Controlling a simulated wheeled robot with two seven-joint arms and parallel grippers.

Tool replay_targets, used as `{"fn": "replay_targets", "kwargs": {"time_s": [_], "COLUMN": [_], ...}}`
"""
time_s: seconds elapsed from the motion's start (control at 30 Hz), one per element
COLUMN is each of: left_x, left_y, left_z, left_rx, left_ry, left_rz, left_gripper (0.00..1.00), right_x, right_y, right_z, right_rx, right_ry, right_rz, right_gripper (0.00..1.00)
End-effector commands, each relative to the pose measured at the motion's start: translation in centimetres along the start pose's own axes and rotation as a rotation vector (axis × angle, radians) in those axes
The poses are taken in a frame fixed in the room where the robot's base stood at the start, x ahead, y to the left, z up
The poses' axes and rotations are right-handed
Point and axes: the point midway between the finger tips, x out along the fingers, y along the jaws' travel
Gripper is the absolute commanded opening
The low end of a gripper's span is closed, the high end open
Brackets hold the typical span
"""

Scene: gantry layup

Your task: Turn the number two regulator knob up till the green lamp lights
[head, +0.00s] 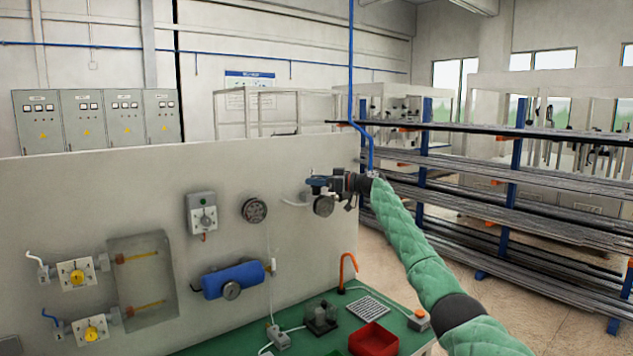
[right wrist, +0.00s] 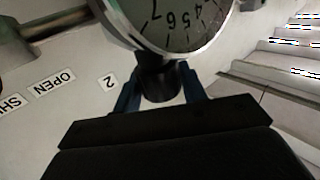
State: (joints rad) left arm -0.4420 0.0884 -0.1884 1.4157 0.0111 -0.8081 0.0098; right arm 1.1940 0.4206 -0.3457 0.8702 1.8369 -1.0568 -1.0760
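My right gripper (head: 322,187) is at the right end of the grey panel, at a regulator with a round gauge (head: 323,206). In the right wrist view, the blue fingers (right wrist: 162,90) sit on either side of a black knob (right wrist: 160,78) and seem to touch it. The gauge (right wrist: 180,18) is beyond the knob, and a "2" label (right wrist: 108,82) is beside it. A grey box (head: 202,214) on the panel has a small dull greenish cap on top; I cannot tell that it is a lamp, and no glow shows. My left gripper is out of view.
A blue cylinder with a gauge (head: 232,280) and a dark round fitting (head: 254,210) are on the panel. Racks of long bars (head: 500,180) stand to the right.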

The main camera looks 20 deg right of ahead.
Motion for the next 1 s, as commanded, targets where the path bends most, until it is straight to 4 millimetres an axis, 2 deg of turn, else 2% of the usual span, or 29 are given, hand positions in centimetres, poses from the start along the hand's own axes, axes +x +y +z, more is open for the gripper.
{"fn": "replay_targets", "kwargs": {"time_s": [0.03,0.1,0.13,0.47,0.53,0.8,1.0], "left_x": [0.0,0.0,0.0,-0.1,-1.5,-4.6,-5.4], "left_y": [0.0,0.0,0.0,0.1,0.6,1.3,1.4], "left_z": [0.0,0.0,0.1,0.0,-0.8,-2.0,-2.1], "left_rx": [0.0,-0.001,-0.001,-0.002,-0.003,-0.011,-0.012], "left_ry": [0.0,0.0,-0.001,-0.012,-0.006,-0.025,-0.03], "left_rz": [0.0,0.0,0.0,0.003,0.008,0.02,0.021], "left_gripper": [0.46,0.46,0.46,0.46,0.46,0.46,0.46], "right_x": [0.0,0.0,0.0,0.0,0.0,0.0,0.0], "right_y": [0.0,0.0,0.0,-0.1,-0.1,-0.1,-0.1], "right_z": [0.0,0.0,0.0,0.3,0.3,0.2,-0.1], "right_rx": [0.0,0.0,0.0,-0.001,-0.001,-0.003,-0.004], "right_ry": [0.0,0.0,0.0,0.0,0.0,0.001,0.001], "right_rz": [0.0,0.0,0.0,0.038,0.065,0.231,0.362], "right_gripper": [0.31,0.17,0.15,0.15,0.15,0.15,0.15]}}
